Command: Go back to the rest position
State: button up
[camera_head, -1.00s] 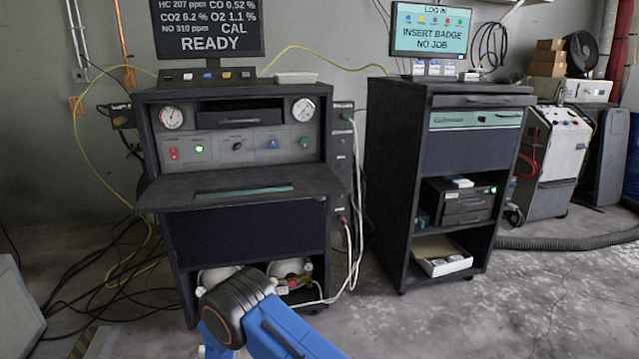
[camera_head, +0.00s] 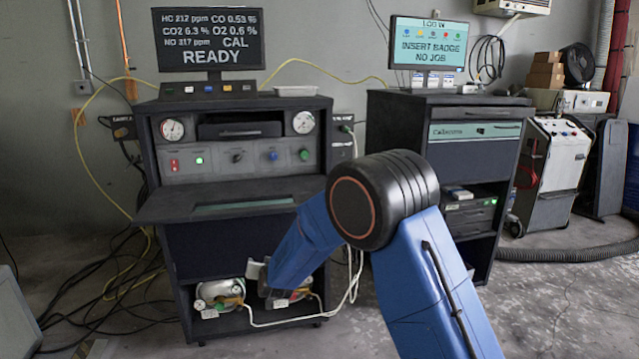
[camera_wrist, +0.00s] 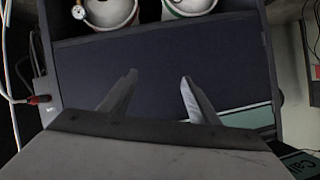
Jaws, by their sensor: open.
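My gripper (camera_wrist: 158,80) shows in the wrist view with its two fingers apart and nothing between them. Behind the fingers is the dark lower panel of the gas analyser cabinet (camera_wrist: 155,65), seen upside down. In the head view my blue arm, with its black elbow joint, rises in front of the gap between the analyser cabinet (camera_head: 185,245) and the badge cabinet (camera_head: 388,135). Its forearm reaches down and left to the cabinet's lower front.
Gas bottles (camera_head: 215,292) stand in the analyser cabinet's bottom bay. A fold-out shelf (camera_head: 165,208) juts out above it. White hoses (camera_head: 352,275) hang at its right side. Black cables (camera_head: 90,300) lie on the floor at left. Floor at the right front is clear.

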jog(key=s+d+r+g, duration=0.1)
jog(key=s+d+r, duration=0.2)
jog(key=d+r, duration=0.35)
jog(key=s+d+r+g, duration=0.1)
jog(key=s+d+r, duration=0.2)
jog(key=d+r, duration=0.35)
jog(key=s+d+r+g+h, duration=0.1)
jog(key=s+d+r, duration=0.2)
jog(key=s+d, duration=0.35)
jog(key=s+d+r+g, duration=0.1)
jog(key=s+d+r, duration=0.1)
jog(key=s+d, duration=0.45)
jog(key=s+d+g+h, duration=0.1)
jog(key=s+d, duration=0.6)
jog(key=s, duration=0.4)
jog(key=s+d+f+g+h, duration=0.1)
jog(key=s+d, duration=0.7)
jog(key=s, duration=0.3)
jog(key=s+d+g+h, duration=0.1)
jog(key=s+d, duration=0.7)
jog(key=s, duration=0.3)
jog(key=shift+s+f+g+h, duration=0.3)
jog(key=shift+s+f+h, duration=0.05)
jog(key=shift+f+h, duration=0.05)
